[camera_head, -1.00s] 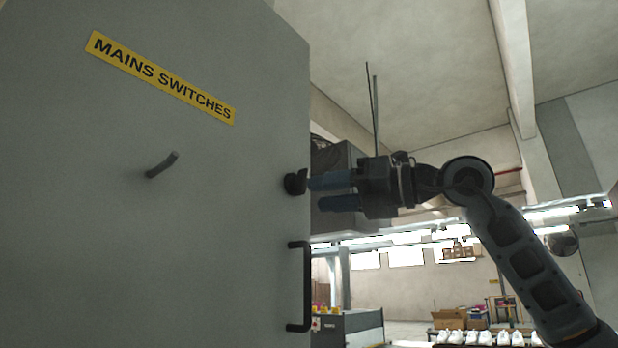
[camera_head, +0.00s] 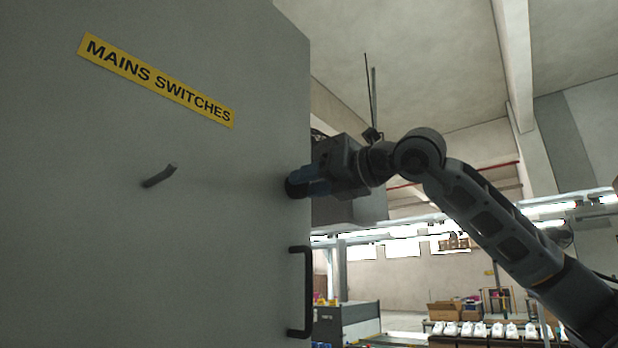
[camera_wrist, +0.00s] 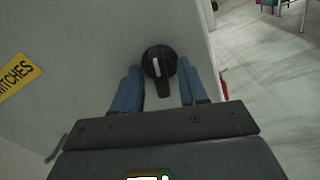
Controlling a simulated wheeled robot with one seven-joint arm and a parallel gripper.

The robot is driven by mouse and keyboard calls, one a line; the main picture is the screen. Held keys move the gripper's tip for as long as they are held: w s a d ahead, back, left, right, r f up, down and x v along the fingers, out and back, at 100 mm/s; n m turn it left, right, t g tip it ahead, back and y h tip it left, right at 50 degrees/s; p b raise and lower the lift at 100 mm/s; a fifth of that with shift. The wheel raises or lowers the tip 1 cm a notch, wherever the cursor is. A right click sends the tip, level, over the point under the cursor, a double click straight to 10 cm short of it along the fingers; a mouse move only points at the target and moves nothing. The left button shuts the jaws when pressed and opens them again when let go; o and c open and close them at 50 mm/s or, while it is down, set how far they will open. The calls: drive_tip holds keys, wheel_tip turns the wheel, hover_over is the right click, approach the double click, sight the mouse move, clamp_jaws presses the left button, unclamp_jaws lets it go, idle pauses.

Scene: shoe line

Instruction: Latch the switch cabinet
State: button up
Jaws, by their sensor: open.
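The switch cabinet's grey door (camera_head: 120,240) fills the left of the head view, with a yellow "MAINS SWITCHES" label (camera_head: 155,80). A black latch knob (camera_wrist: 160,66) with a white mark sits near the door's edge; its grip points down in the wrist view. In the head view the knob (camera_head: 294,185) is partly hidden by the blue fingers. My gripper (camera_head: 308,182) is open, its fingers on either side of the knob; in the wrist view the gripper (camera_wrist: 158,88) shows a gap to each side of it. I cannot tell whether either finger touches.
A black bar handle (camera_head: 305,292) is on the door below the knob. A small bent grey handle (camera_head: 160,176) sticks out under the label.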

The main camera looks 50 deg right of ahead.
drive_tip(key=shift+w, duration=0.2)
drive_tip(key=c, duration=0.7)
drive_tip(key=n+b, duration=0.1)
drive_tip(key=b, duration=0.2)
drive_tip(key=shift+f, duration=0.35)
drive_tip(key=shift+c, duration=0.2)
drive_tip(key=shift+n+b, duration=0.7)
drive_tip(key=shift+b, duration=0.45)
drive_tip(key=shift+r+n+b, duration=0.3)
drive_tip(key=shift+n+b, duration=0.15)
drive_tip(key=shift+n, duration=0.05)
